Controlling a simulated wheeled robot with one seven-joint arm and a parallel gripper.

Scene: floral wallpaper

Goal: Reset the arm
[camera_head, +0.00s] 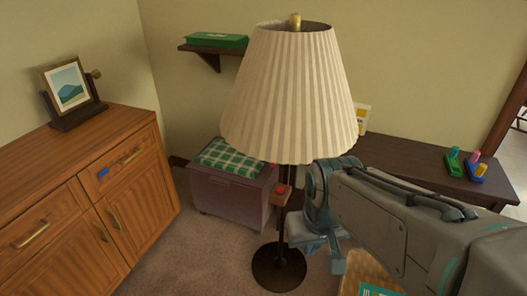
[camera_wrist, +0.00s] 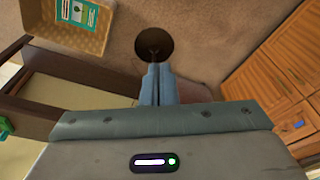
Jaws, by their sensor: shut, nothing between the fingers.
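My gripper (camera_wrist: 157,72) is shut and empty in the wrist view, its two blue-grey fingers side by side. In the head view my arm reaches in from the right, with its wrist beside a floor lamp (camera_head: 290,95) that has a pleated cream shade. In the head view the fingertips are hard to make out below the wrist. The lamp's dark round base (camera_head: 279,268) stands on the carpet, and in the wrist view it (camera_wrist: 154,42) lies just beyond the fingertips.
A wooden cabinet (camera_head: 85,190) stands at left with a picture frame (camera_head: 70,88) on top. A purple chest (camera_head: 215,195) with a green checked cushion is behind the lamp. A dark desk (camera_head: 400,165) is at right. A wicker basket (camera_wrist: 95,37) is on the floor. Carpet between cabinet and lamp is clear.

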